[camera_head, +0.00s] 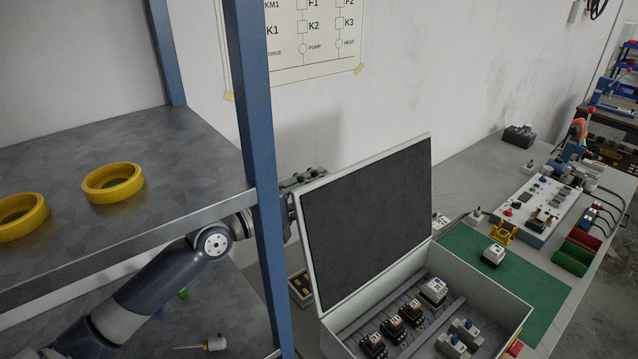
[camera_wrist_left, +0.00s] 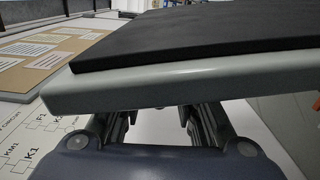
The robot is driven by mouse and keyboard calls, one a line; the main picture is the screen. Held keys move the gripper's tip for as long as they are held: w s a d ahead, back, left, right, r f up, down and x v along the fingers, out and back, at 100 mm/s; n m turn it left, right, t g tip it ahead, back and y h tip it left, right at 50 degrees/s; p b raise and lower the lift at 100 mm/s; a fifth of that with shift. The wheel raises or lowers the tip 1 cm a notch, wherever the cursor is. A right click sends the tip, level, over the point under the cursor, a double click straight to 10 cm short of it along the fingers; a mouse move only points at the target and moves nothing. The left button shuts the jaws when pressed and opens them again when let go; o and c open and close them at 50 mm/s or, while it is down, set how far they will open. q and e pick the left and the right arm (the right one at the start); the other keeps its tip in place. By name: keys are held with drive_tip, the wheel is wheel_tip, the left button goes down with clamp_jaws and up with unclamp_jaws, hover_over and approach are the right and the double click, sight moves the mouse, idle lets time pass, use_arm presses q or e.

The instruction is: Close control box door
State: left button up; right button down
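The control box (camera_head: 478,285) stands on the bench with its door (camera_head: 368,215) open and raised, tilted up on the left side. The door has a dark inner panel and a light grey rim. Several contactors and terminals sit inside the box. My left gripper (camera_head: 308,178) is at the door's outer left edge, partly hidden by the blue shelf post and the door. In the left wrist view the door's grey edge (camera_wrist_left: 160,82) crosses above my left gripper (camera_wrist_left: 158,112). Its two fingers are apart with a gap between them; their tips are hidden by the door. My right gripper is not in view.
A blue-post metal shelf (camera_head: 205,135) with two yellow rings (camera_head: 113,183) stands close to my left arm. A green mat (camera_head: 520,270), a test panel (camera_head: 540,208) and small parts bins (camera_head: 575,255) lie right of the box. A wall stands behind.

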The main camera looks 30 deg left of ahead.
sight(330, 191)
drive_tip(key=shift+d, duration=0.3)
use_arm(q)
drive_tip(key=shift+c, duration=0.2)
drive_tip(key=shift+w+d, duration=0.1)
clamp_jaws()
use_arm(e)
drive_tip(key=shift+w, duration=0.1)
